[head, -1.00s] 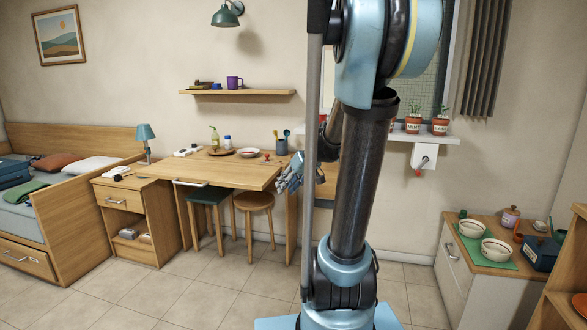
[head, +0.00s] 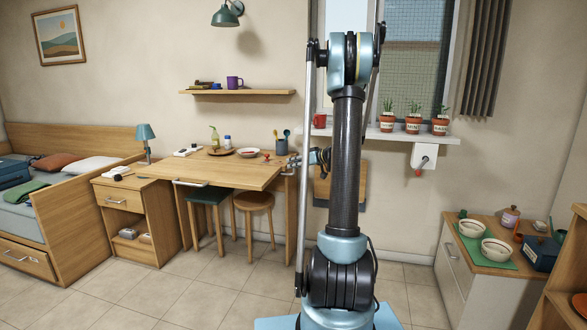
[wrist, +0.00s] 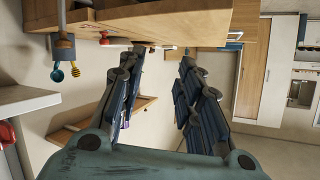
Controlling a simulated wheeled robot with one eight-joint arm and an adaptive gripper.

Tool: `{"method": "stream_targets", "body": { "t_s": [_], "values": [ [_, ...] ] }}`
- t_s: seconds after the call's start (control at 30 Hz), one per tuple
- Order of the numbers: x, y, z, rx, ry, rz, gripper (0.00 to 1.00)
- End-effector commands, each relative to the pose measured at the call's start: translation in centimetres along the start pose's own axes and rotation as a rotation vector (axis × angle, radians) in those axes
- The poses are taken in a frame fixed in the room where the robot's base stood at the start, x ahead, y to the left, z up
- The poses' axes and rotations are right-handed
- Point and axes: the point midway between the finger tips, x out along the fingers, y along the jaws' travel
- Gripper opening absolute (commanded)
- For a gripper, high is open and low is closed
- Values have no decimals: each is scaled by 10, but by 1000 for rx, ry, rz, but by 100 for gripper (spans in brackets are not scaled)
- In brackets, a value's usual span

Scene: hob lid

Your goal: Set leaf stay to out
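The wooden table (head: 215,170) stands against the back wall, its top level and a metal handle (head: 190,183) at its front edge. I cannot clearly make out the leaf stay. A small red part (head: 266,156) shows near the table's right end; a red piece (wrist: 115,41) also shows by the wooden edge in the wrist view. My gripper (head: 294,161) is at the table's right end, partly hidden by my arm. In the wrist view its fingers (wrist: 158,85) are apart with nothing between them.
A cup of utensils (head: 282,147), a plate (head: 248,153) and bottles stand on the table. Two stools (head: 254,202) are under it. A wooden panel (head: 348,187) hangs below the windowsill (head: 385,134), which bears several pots. A wall shelf (head: 237,92) is above. Floor in front is clear.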

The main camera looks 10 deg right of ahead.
Motion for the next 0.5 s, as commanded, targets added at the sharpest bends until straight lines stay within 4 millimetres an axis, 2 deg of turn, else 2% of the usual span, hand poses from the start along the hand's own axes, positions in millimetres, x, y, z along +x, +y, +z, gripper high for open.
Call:
{"method": "stream_targets", "body": {
  "t_s": [0.03, 0.1, 0.27, 0.5],
  "values": [
    [6, 16, 1, -9, 26, 5, 32],
    [11, 34, 2, -26, 65, 13, 32],
    [23, 77, 7, -65, 151, 33, 32],
    [34, 139, 25, -122, 276, 81, 32]
  ]
}}
